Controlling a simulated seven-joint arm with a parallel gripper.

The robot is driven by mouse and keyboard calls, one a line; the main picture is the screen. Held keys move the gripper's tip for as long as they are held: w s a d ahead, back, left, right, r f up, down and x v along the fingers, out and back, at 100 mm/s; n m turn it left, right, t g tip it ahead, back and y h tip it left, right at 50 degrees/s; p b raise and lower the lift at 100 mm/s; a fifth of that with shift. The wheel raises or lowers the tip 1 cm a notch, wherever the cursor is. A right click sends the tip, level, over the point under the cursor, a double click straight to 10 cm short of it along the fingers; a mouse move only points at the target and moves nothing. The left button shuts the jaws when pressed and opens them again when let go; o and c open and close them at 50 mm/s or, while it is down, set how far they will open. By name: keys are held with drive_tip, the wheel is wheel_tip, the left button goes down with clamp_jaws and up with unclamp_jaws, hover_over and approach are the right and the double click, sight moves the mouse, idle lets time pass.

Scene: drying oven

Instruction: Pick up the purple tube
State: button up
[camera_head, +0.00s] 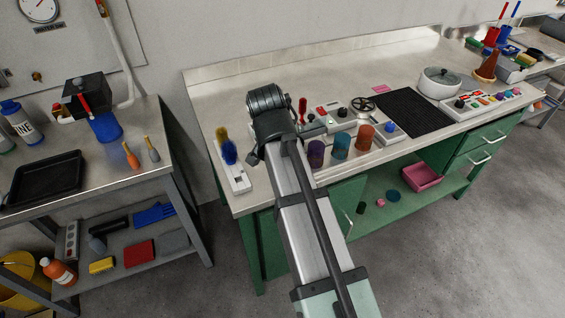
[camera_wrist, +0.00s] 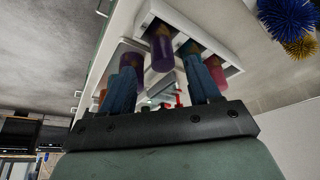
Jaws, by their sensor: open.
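The purple tube (camera_head: 316,153) stands upright on the bench just right of my arm in the head view. A teal tube (camera_head: 341,146) and an orange tube (camera_head: 364,137) stand in a row to its right. In the wrist view a purple tube (camera_wrist: 162,50) appears beyond the gap between my fingers, with other coloured tubes beside it, partly hidden by the fingers. My gripper (camera_wrist: 163,68) is open, with nothing visibly held between its two blue fingers. In the head view the fingers are hidden by my wrist, which is left of the purple tube.
The metal bench (camera_head: 215,115) also carries blue and yellow brushes (camera_head: 227,147) on a white holder at left, a black mat (camera_head: 412,112), a white pot (camera_head: 439,83) and small control boxes. A pink bin (camera_head: 422,178) sits on the green shelf below.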

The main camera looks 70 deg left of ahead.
drive_tip(key=shift+x, duration=2.5)
drive_tip(key=shift+s+a, duration=0.1)
drive_tip(key=shift+s, duration=0.05)
drive_tip(key=shift+c, duration=0.2)
drive_tip(key=c, duration=1)
